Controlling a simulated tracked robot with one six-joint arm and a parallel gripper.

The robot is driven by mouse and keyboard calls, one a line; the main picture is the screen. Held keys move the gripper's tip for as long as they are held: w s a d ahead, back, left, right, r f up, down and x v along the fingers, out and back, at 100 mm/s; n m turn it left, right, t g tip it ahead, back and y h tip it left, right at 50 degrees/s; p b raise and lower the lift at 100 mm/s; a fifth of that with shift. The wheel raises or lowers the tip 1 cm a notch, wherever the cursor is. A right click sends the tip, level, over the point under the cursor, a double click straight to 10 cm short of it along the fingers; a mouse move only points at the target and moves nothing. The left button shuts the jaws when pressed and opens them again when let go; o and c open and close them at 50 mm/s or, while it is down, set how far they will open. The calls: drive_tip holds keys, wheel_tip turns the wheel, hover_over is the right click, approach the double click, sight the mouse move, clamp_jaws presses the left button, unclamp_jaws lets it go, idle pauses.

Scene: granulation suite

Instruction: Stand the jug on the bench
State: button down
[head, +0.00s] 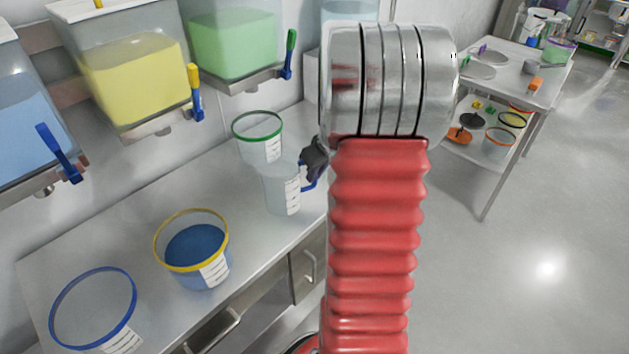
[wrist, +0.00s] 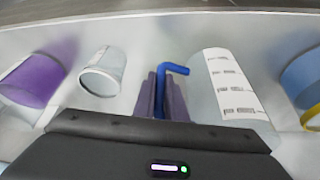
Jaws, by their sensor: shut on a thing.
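The jug (head: 281,188) is clear, with a white scale label and a blue handle (head: 309,180). It looks upright over the bench (head: 120,220), near the front edge; I cannot tell whether its base touches the top. My gripper (head: 314,160) is at the right side of the jug, partly hidden behind my arm. In the wrist view my gripper (wrist: 161,97) is shut on the blue handle (wrist: 172,69), with the jug (wrist: 230,85) just to its right.
A green-rimmed bucket (head: 259,138) stands close behind the jug. A yellow-rimmed bucket (head: 192,249) with blue contents and a blue-rimmed bucket (head: 94,308) stand to the left. Dispensers with yellow (head: 125,80) and green (head: 232,42) liquid hang above. A steel cart (head: 520,68) stands far right.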

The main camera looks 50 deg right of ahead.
sight(316, 178)
drive_tip(key=shift+f, duration=1.45)
drive_tip(key=c, duration=1.8)
unclamp_jaws()
drive_tip(key=shift+f, duration=0.1)
drive_tip(key=v, duration=1.2)
drive_tip(key=shift+a, duration=0.1)
